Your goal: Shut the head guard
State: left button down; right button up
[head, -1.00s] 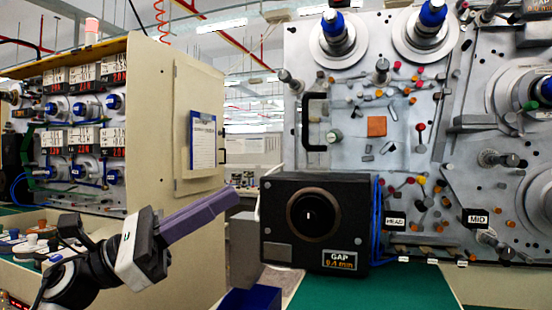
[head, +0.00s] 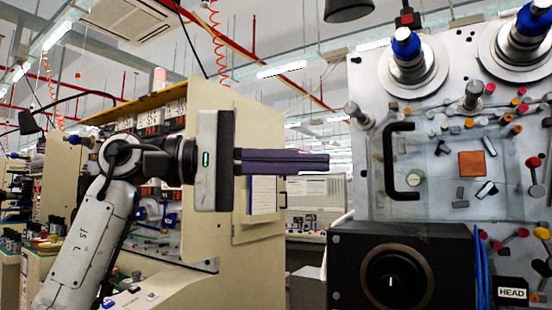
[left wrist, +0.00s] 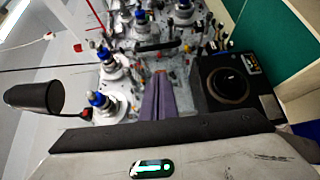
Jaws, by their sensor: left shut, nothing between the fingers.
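The head guard (head: 440,196) looks like a clear panel on the grey machine face, with a black C-shaped handle (head: 390,162) along its left side. How far it stands off the face is hard to tell. The handle also shows in the left wrist view as a dark bar (left wrist: 158,46) beyond the fingers. My left gripper (head: 327,163) is shut and empty, its purple fingers level and pointing right toward the handle. In the head view a gap shows between fingertips and handle. The fingers also show in the left wrist view (left wrist: 160,80). My right gripper is in no view.
A black box with a round dial (head: 395,278) stands below the guard. A HEAD label (head: 512,293) sits at lower right. Blue-topped spindles (head: 408,52) stand above the guard. A cream cabinet (head: 235,150) is behind my left arm. A dark lamp (left wrist: 35,97) shows in the left wrist view.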

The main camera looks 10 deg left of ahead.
pick_arm(q)
jog(key=d, duration=0.6)
jog(key=shift+s+d, duration=0.2)
jog(key=shift+s, duration=0.1)
